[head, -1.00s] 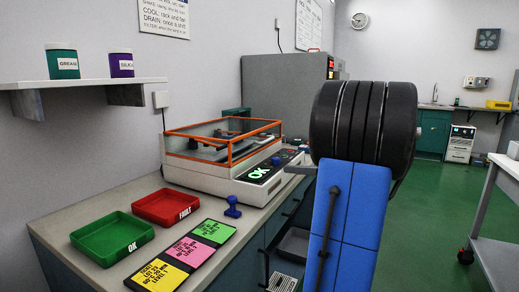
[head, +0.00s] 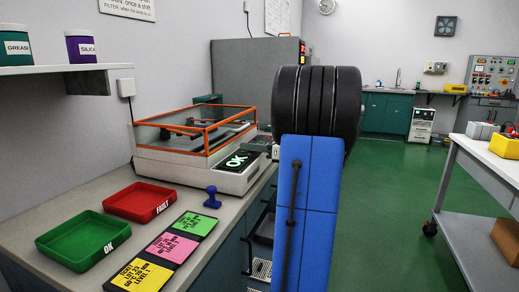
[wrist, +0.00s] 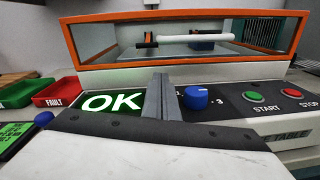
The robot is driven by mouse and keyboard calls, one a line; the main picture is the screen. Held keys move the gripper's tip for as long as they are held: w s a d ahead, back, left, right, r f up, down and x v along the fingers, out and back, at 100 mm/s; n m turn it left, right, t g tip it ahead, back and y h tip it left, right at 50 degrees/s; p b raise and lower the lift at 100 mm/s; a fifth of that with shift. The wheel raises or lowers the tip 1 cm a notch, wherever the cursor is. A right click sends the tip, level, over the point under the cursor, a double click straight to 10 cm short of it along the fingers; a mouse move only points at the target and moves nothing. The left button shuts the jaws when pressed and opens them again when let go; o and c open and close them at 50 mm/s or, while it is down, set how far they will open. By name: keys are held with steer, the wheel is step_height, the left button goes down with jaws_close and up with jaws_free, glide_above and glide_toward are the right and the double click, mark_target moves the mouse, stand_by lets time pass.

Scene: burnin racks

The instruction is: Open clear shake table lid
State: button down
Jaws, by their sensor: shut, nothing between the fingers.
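The shake table (head: 196,171) is a white box on the bench with a lit green OK display (head: 237,161). Its clear lid (head: 205,131), framed in orange, is down over the top. The lid's orange front edge (wrist: 187,68) spans the wrist view. Dark fittings and a pale bar show behind the clear panels. My gripper (wrist: 158,97) is shut and empty, in front of the control panel between the OK display and a blue knob (wrist: 196,97), below the lid's front edge. Whether it touches the panel is unclear. In the head view my arm hides most of the gripper.
Green START (wrist: 254,97) and red STOP (wrist: 292,93) buttons are right of the knob. A red FAULT tray (head: 139,201), a green OK tray (head: 83,240), coloured cards (head: 171,246) and a blue stamp-like object (head: 212,197) lie on the bench. A white cart (head: 490,170) stands right; green floor is clear between.

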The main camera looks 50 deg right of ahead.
steer(key=shift+w+d+r, duration=0.1)
steer(key=shift+w+r, duration=0.15)
steer(key=shift+r, duration=0.4)
steer(key=shift+w+a+r, duration=0.1)
steer(key=shift+w+r, duration=0.1)
steer(key=shift+r, duration=0.4)
steer(key=shift+w+d+r, duration=0.1)
steer(key=shift+w+r, duration=0.15)
steer(key=shift+r, duration=0.4)
steer(key=shift+r, duration=0.1)
